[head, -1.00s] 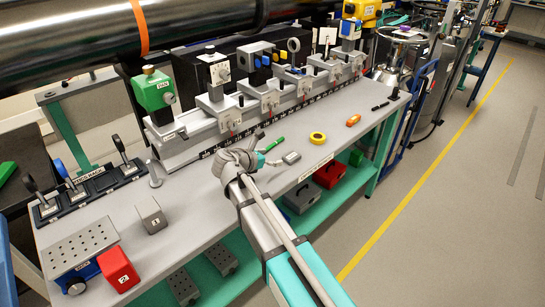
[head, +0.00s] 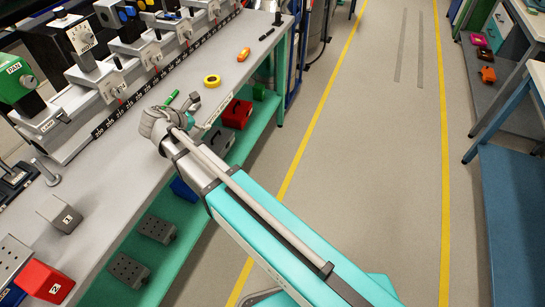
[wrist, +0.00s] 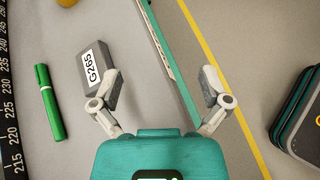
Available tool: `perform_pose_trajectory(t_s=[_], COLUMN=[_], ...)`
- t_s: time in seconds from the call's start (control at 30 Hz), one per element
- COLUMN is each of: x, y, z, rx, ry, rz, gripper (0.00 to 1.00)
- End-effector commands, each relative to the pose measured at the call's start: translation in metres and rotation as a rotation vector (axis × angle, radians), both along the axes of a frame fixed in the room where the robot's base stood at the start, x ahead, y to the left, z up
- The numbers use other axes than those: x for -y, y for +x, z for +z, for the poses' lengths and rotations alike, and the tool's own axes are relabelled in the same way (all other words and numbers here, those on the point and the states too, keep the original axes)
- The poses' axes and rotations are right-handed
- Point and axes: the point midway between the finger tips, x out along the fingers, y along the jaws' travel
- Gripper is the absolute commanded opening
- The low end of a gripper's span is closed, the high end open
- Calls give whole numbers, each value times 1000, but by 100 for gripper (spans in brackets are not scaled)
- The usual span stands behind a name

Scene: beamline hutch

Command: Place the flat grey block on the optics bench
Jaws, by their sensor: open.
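In the head view the block (head: 195,98) shows small beside my wrist, right of a green marker. My gripper (wrist: 160,88) is open and empty in the wrist view. Its left fingertip overlaps the block's right side in the picture; I cannot tell whether they touch. Its right fingertip appears out past the bench's teal edge. In the head view my arm covers most of the gripper. The bench top (head: 120,180) is grey.
The green marker (wrist: 49,102) lies left of the block. A yellow tape roll (head: 211,81) and an orange item (head: 243,54) lie farther along. A scaled rail (head: 130,108) with optics mounts runs behind. A numbered grey block (head: 60,214) and red block (head: 45,282) stand nearer.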

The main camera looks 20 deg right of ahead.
Motion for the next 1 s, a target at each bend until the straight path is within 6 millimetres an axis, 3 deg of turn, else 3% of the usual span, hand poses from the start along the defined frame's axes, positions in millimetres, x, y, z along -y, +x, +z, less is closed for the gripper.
perform_pose_trajectory(t_s=[0.03, 0.2, 0.5, 0.7, 1.0], x=[21, 73, 144, 176, 198], y=[-8, -30, -80, -116, -154], z=[-7, -29, -60, -73, -78], rx=[10, 55, 142, 197, 248], ry=[68, 314, 687, 888, 1062], rz=[-73, -345, -879, -1265, -1712], gripper=[96, 96, 96, 96, 96])
